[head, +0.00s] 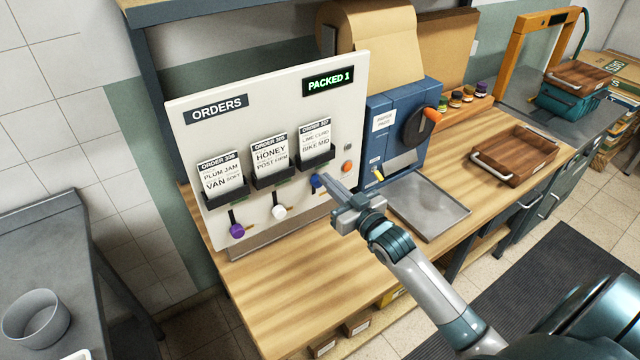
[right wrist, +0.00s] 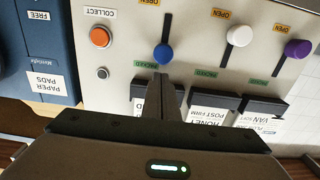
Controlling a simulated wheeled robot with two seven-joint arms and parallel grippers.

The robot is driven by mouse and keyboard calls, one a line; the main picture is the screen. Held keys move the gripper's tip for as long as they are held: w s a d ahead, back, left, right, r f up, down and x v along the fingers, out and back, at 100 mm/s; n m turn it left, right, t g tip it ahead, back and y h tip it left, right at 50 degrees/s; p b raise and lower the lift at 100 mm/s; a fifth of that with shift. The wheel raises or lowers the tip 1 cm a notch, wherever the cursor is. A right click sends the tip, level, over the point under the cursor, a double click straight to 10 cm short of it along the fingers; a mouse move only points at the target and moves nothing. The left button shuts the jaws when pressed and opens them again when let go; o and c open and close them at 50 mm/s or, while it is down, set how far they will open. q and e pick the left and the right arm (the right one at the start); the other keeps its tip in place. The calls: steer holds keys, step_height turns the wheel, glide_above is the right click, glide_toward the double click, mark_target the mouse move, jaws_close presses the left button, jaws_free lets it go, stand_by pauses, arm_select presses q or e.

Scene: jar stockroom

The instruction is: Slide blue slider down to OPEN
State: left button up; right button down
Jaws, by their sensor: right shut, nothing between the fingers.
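The blue slider knob (head: 316,181) is on the white ORDERS panel (head: 245,118), below the right-hand order card. In the right wrist view, which is upside down, the blue knob (right wrist: 163,53) is at the PACKED end of its slot, with the bare slot running toward the OPEN label (right wrist: 150,3). My right gripper (head: 326,184) is shut and empty, its fingertips close to the knob on its PACKED side in the wrist view (right wrist: 162,77). I cannot tell whether they touch it. My left gripper is not in view.
A white knob (head: 279,211) and a purple knob (head: 237,231) sit at the OPEN ends of their slots. An orange button (head: 347,167) is right of the blue knob. The blue paper-pad machine (head: 400,125) and a metal tray (head: 430,207) stand further right.

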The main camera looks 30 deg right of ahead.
mark_target(320, 185)
steer(key=shift+w+a, duration=0.2)
steer(key=shift+w, duration=1.8)
steer(key=shift+s, duration=0.35)
steer(key=shift+f, duration=0.25)
stand_by(0.5)
steer(key=shift+f+b, duration=0.55)
steer(key=shift+f, duration=0.7)
step_height(320, 185, down, 2)
steer(key=shift+f+b, duration=0.2)
steer(key=shift+b, duration=0.7)
steer(key=shift+r, duration=0.2)
steer(key=shift+r+p, duration=0.4)
steer(key=shift+p, duration=0.25)
